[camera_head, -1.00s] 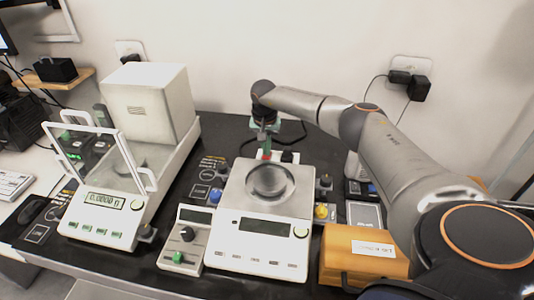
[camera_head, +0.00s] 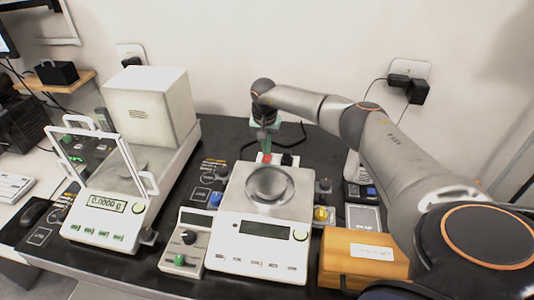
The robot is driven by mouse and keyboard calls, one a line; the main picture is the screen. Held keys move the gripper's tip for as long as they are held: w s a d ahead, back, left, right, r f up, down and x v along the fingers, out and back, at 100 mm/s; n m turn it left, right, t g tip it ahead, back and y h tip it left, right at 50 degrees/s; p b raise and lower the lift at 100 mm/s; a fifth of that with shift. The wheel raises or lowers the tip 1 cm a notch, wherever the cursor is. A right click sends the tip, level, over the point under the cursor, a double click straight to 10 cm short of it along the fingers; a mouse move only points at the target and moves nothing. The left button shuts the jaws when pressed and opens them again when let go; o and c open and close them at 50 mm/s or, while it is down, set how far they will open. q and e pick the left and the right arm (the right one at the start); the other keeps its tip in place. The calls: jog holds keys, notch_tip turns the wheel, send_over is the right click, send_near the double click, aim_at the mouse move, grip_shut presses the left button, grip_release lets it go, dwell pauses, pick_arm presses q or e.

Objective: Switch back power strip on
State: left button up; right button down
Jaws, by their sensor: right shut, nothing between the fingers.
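The back power strip (camera_head: 280,159) is a white strip behind the top-pan scale, partly hidden by the scale and my gripper. A red switch (camera_head: 267,157) shows at its left part, and a black plug sits to the right of it. My right gripper (camera_head: 265,150) is shut and empty, pointing down with its fingertips at the red switch. I cannot tell whether they touch it. My left gripper is not in view.
The top-pan scale (camera_head: 258,241) has a blank display. The analytical balance (camera_head: 105,225) at left shows a lit reading. A small control box (camera_head: 183,255) stands between them, and an orange wooden box (camera_head: 345,270) stands at front right. Bare dark table lies behind the scale.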

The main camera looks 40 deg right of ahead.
aim_at(266, 161)
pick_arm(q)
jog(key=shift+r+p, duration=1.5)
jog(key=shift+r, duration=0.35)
pick_arm(e)
notch_tip(266, 161, up, 5)
jog(key=shift+f, duration=0.2)
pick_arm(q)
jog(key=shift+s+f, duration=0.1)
pick_arm(e)
jog(key=shift+f, duration=0.1)
